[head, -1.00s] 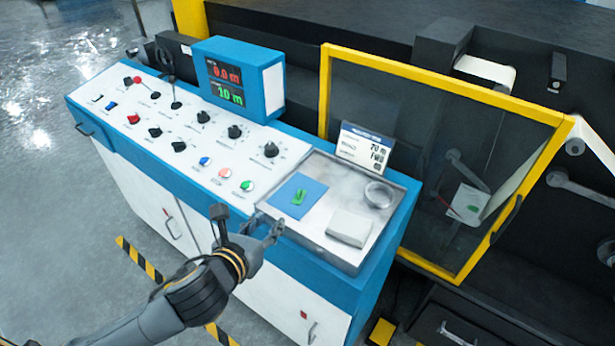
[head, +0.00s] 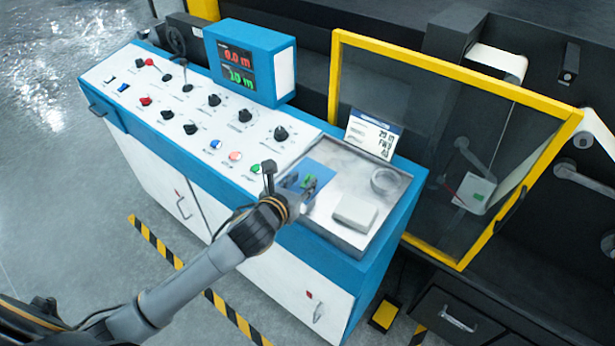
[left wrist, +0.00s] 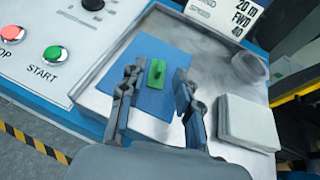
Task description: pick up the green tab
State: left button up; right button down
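The green tab (left wrist: 156,73) lies on a blue sheet (left wrist: 148,100) in the metal tray on top of the console. In the left wrist view it sits between and slightly beyond the two fingers of my left gripper (left wrist: 155,88), which is open with nothing between its pads. In the head view my left gripper (head: 300,185) is over the blue sheet (head: 322,174) and partly hides the green tab (head: 308,181). I cannot tell its exact height above the sheet. My right gripper is not in view.
The tray (head: 345,154) also holds a white stack of cloth or pads (head: 355,212) and a clear round dish (head: 388,181). A sign card (head: 371,136) stands at its back edge. Knobs and buttons cover the console (head: 160,110) to the left. A yellow-framed guard (head: 450,69) stands right.

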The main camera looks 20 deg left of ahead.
aim_at(308, 179)
pick_arm(q)
jog(key=shift+x, duration=1.4)
jog(key=shift+r, duration=0.1)
jog(key=shift+c, duration=0.2)
grip_shut()
